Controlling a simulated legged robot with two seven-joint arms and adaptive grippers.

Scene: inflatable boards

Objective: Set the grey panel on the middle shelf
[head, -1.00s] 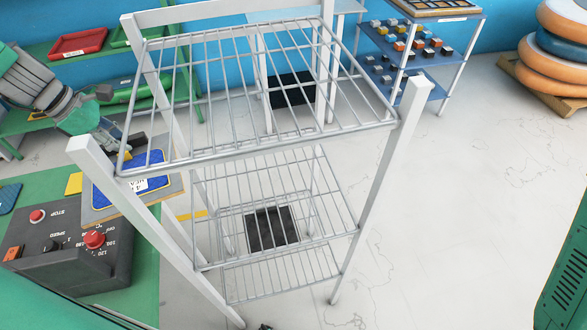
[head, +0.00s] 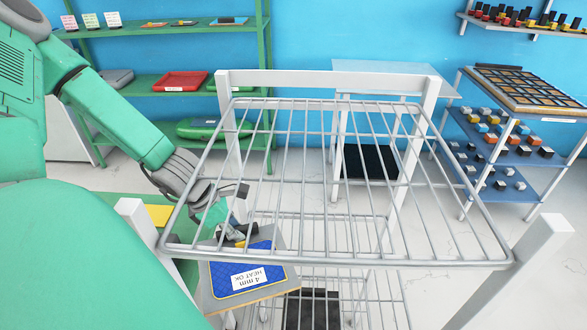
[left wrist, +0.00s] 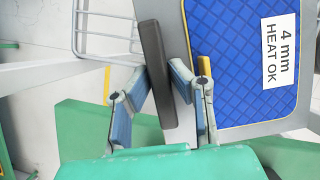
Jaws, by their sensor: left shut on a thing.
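The grey panel (head: 222,303) carries a blue quilted pad with a white label reading "4 mm HEAT OK"; it also shows in the left wrist view (left wrist: 240,132). The middle shelf (head: 345,235) shows through the top one. I cannot tell whether the panel touches it. My right gripper is out of view.
White rack posts (head: 545,240) stand at the corners, one close left of the panel. A dark square (head: 312,310) shows low in the rack; its level is unclear. Green shelving (head: 180,92) and a blue parts stand (head: 490,150) are behind. Floor right of the rack is clear.

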